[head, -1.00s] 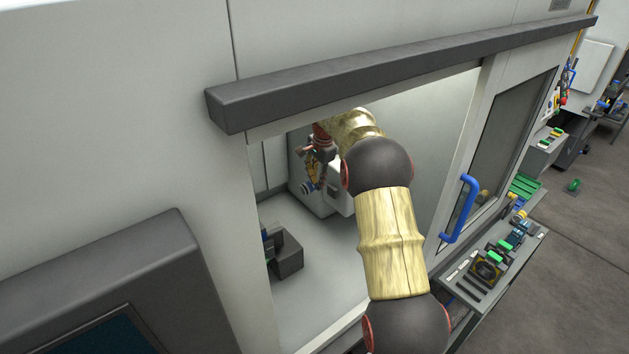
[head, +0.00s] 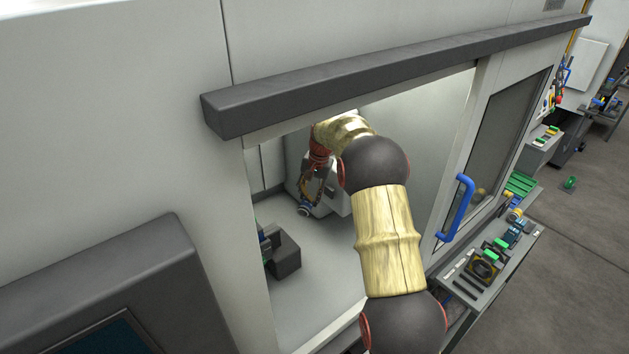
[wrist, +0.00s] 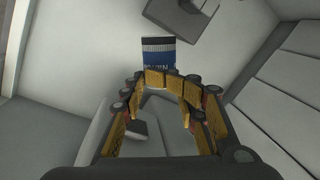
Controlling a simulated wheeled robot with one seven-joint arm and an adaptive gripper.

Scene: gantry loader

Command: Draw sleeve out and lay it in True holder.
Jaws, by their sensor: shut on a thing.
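My gripper (wrist: 165,80) reaches through the open doorway into the machine; it also shows in the head view (head: 305,200). Its yellow-and-black fingers are shut on a short cylinder, banded blue, white and dark, which I take to be the sleeve (wrist: 158,54). The sleeve stands out past the fingertips; its inner end is hidden by them. I cannot make out which thing is the True holder.
A dark block (head: 286,258) stands on the machine floor, lower left of the gripper. The blue-handled door (head: 462,207) is slid to the right. A shelf (head: 505,285) outside holds several parts and dark fixtures. Pale floor (head: 320,270) beside the block is clear.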

